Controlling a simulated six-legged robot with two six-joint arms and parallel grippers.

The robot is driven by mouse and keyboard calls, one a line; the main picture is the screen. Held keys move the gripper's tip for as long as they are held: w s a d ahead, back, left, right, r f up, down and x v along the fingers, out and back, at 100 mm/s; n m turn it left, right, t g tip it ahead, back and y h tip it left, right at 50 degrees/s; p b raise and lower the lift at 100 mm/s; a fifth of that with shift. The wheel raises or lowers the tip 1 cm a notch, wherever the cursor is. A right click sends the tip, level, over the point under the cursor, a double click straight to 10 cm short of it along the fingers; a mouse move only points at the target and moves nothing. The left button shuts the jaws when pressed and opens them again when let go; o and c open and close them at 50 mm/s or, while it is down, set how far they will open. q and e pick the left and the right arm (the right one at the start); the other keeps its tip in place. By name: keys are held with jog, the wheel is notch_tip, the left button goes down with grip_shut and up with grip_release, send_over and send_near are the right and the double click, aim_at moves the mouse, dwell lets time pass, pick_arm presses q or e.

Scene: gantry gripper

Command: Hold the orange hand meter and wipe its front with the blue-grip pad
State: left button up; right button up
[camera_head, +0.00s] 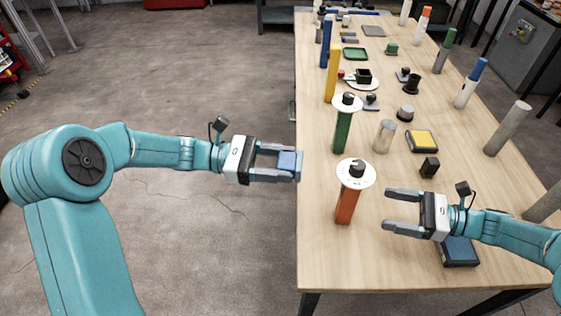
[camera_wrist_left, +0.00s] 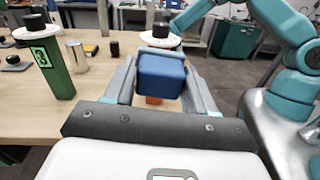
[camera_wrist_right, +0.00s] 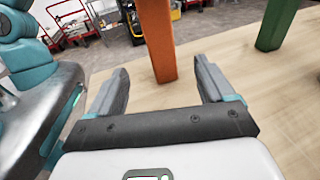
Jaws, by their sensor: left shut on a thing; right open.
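The orange hand meter (camera_head: 347,207) stands upright near the table's left edge, with a white round disc (camera_head: 356,174) and black knob on top. My left gripper (camera_head: 297,166) is shut on the blue grip of the pad (camera_head: 287,161), left of the meter and apart from it in the head view. In the left wrist view the blue block (camera_wrist_left: 161,76) partly hides the meter's orange body. My right gripper (camera_head: 389,210) is open and empty, right of the meter. In the right wrist view the orange body (camera_wrist_right: 157,40) shows beyond and between the open fingers.
A green meter (camera_head: 342,132) with a similar disc stands just behind. A metal cylinder (camera_head: 384,136), a yellow-topped pad (camera_head: 422,140) and a small black block (camera_head: 429,167) are nearby. A dark blue-topped box (camera_head: 459,252) lies under my right arm.

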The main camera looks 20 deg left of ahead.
aim_at(352, 202)
jog(key=a, duration=0.6)
jog(key=a+f+b, duration=0.1)
jog(key=a, duration=0.2)
jog(key=shift+a, duration=0.35)
jog(key=shift+f, duration=0.1)
jog(key=c, duration=1)
